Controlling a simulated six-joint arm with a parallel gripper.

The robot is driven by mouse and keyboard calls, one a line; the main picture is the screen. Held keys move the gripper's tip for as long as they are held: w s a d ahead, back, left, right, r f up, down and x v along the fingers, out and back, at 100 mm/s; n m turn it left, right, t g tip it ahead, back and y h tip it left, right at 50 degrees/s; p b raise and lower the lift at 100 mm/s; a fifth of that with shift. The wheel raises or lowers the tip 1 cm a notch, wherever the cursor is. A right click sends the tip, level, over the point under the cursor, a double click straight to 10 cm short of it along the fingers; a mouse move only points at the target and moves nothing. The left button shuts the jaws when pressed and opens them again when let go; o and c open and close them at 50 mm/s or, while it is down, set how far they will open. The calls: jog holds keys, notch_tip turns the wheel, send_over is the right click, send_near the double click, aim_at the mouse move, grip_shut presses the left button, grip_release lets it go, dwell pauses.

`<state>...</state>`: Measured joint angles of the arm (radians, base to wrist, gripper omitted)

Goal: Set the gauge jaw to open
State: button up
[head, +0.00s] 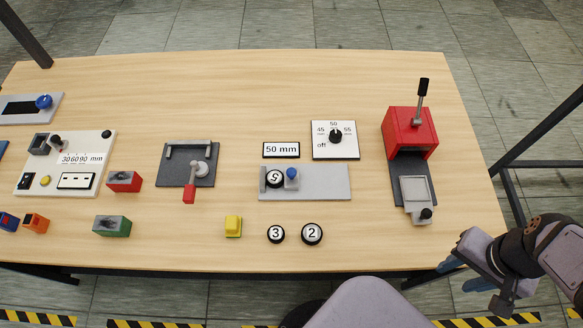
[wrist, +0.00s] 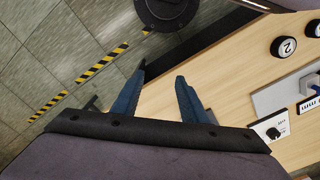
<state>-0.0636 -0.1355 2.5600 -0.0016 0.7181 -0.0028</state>
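The gauge is a flat grey plate (head: 325,183) in the middle of the table in the head view. On its left part, a black disc marked 5 (head: 274,179) sits between a grey end block and the sliding jaw with a blue knob (head: 291,174). The jaw looks close against or touching the disc. Part of the gauge plate (wrist: 275,98) shows at the right edge of the wrist view. My gripper (head: 462,272) is off the table's front right corner, well away from the gauge. In the wrist view my gripper (wrist: 162,80) has its blue fingers apart with nothing between them.
Discs marked 3 (head: 276,234) and 2 (head: 312,233) lie in front of the gauge. A 50 mm sign (head: 281,150) and a dial panel (head: 348,145) stand behind it. A red lever press (head: 410,133) is at right, a clamp fixture (head: 174,172) at left.

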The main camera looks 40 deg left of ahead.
jog(key=s+a+f+n+g+h+p, duration=0.1)
jog(key=s+a+n, duration=0.2)
jog(key=a, duration=0.2)
jog(key=s+a+f+n+g+p, duration=0.1)
jog(key=s+a+n, duration=0.15)
jog(key=a, duration=0.25)
jog(key=n+t+y+p, duration=0.1)
jog(key=n+t+p, duration=0.15)
jog(key=n, duration=0.45)
send_over(292, 171)
jog(key=d, duration=0.1)
jog(key=shift+s+r+m+g, duration=0.15)
jog(key=shift+s+m+g, duration=0.1)
jog(key=shift+s, duration=0.05)
jog(key=shift+w+a+r+m, duration=0.15)
jog(key=shift+a+r, duration=0.15)
jog(key=shift+r, duration=0.25)
jog(key=shift+w+a+r+m, duration=0.15)
jog(key=shift+a+r, duration=0.1)
jog(key=shift+r, duration=0.3)
jog(key=shift+f+p, duration=1.3)
jog(key=shift+f, duration=2.4)
jog(key=shift+c, duration=0.6)
